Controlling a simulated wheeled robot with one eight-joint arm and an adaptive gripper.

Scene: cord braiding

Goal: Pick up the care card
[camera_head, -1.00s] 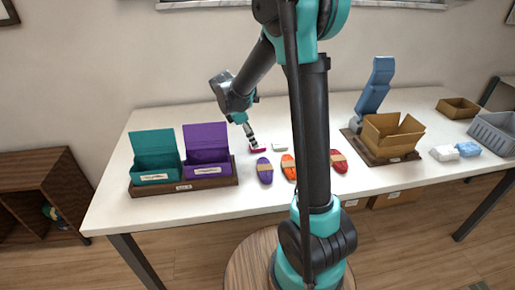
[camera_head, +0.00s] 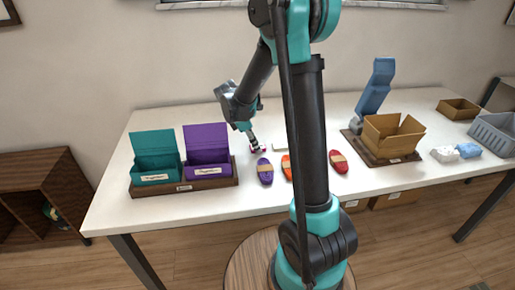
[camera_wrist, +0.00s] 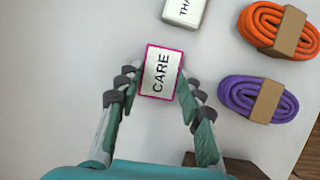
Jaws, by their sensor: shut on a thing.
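The care card (camera_wrist: 160,72) is white with a magenta border and the word CARE, seen in the wrist view between my fingertips. My gripper (camera_wrist: 152,92) is shut on the card, with a finger at each side of it. In the head view my gripper (camera_head: 258,150) is low over the white table, left of the arm column. The card is small and partly covered by the fingers there, so its height above the table is hard to tell.
A second white card (camera_wrist: 184,10), partly reading THA, lies beyond. Purple (camera_wrist: 258,98) and orange (camera_wrist: 278,29) cord bundles lie right; a red bundle (camera_head: 339,162) lies farther right. Teal (camera_head: 156,177) and purple (camera_head: 207,170) boxes stand left. A cardboard box (camera_head: 391,136) stands right.

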